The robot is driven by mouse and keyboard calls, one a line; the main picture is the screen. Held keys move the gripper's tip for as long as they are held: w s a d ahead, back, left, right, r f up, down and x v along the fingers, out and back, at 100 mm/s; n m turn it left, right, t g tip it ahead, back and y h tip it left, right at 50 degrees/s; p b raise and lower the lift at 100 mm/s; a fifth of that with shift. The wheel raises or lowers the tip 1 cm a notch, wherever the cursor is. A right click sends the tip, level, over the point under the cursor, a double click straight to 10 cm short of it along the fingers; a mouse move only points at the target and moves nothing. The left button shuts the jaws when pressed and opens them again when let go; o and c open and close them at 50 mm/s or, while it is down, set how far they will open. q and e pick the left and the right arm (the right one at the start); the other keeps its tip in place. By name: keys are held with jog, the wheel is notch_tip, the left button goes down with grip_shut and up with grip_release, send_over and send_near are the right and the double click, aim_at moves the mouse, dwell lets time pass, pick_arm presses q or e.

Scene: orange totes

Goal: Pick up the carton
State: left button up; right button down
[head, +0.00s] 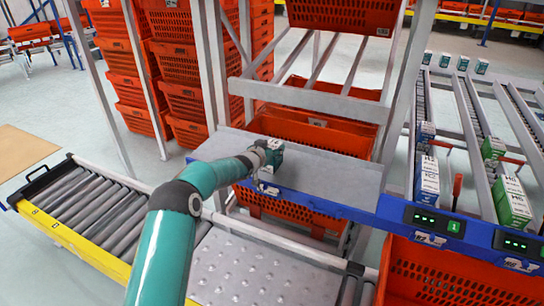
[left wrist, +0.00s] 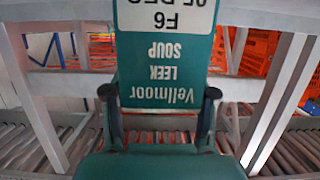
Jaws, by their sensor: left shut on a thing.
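My left gripper (head: 264,151) is shut on a teal and white carton (head: 275,153), near the steel shelf above the orange totes. In the left wrist view the carton (left wrist: 165,55) fills the top middle, its "Vellmoor LEEK SOUP" lettering upside down. The two dark fingertips of my left gripper (left wrist: 160,93) press on its left and right sides. The carton's far side and its upper end in the wrist view are hidden or cut off. My right gripper is not in view.
A roller conveyor (head: 85,205) with a yellow edge lies at left. Orange totes (head: 185,100) are stacked behind, and one (head: 310,133) sits in the rack. Grey rack posts (head: 212,60) stand close to the arm. Flow lanes (head: 480,130) at right hold several cartons.

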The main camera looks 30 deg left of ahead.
pick_arm(q)
jog(key=shift+r, duration=0.1)
jog(key=shift+r, duration=0.5)
notch_tip(320, 180, up, 6)
jog(key=p, duration=0.3)
jog(key=shift+r, duration=0.25)
notch_tip(320, 180, up, 12)
jog(key=p, duration=0.9)
jog(key=shift+r+p, duration=0.25)
jog(key=shift+p, duration=0.15)
